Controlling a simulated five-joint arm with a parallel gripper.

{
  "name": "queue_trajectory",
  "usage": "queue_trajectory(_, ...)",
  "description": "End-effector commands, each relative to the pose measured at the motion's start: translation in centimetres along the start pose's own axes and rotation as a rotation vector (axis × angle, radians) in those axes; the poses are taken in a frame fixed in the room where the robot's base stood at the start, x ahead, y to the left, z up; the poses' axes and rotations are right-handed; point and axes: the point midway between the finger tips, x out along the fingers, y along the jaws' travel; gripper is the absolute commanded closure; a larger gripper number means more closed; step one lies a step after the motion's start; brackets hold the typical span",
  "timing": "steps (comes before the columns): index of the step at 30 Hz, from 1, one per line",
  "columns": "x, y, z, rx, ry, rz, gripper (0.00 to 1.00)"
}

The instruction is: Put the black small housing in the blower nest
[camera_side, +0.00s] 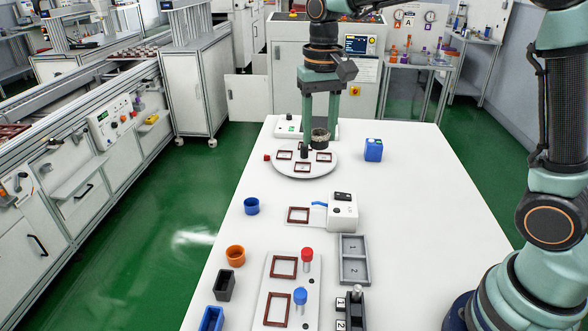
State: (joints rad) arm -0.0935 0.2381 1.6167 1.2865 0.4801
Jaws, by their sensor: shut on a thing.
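My gripper (320,120) hangs over the back of the table with its two green fingers pointing down. It is shut on a dark, round, cup-like thing, the black small housing (320,136), held at the fingertips by the back right part of a round white plate (290,170). Whether the housing touches the plate I cannot tell. The blower (343,211) is a white box with a blue nozzle, in mid-table. Its nest (298,215) is a red-brown square frame left of the box, and looks empty.
The round plate bears several red-brown frames and a dark centre post. A blue block (373,150) stands right of it. A blue cup (252,205), an orange cup (235,255) and a black box (224,285) stand along the left edge. A grey two-part tray (354,247) lies in front.

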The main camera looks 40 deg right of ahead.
Motion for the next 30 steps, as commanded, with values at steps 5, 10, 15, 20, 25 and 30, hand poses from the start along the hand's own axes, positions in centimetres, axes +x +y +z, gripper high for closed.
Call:
queue_trajectory(5,0.2,3.4,1.8,-0.21,0.002,-0.001,1.0)
queue_trajectory(10,0.5,5.1,2.9,-0.338,0.0,0.0,1.0)
queue_trajectory(15,0.6,6.1,3.8,-0.395,0.001,0.0,1.0)
queue_trajectory(20,0.8,8.0,6.0,-0.443,0.001,0.0,1.0)
queue_trajectory(25,1.4,10.2,8.8,-0.506,0.0,0.0,1.0)
queue_trajectory(30,2.1,11.5,10.7,-0.551,-0.001,0.0,1.0)
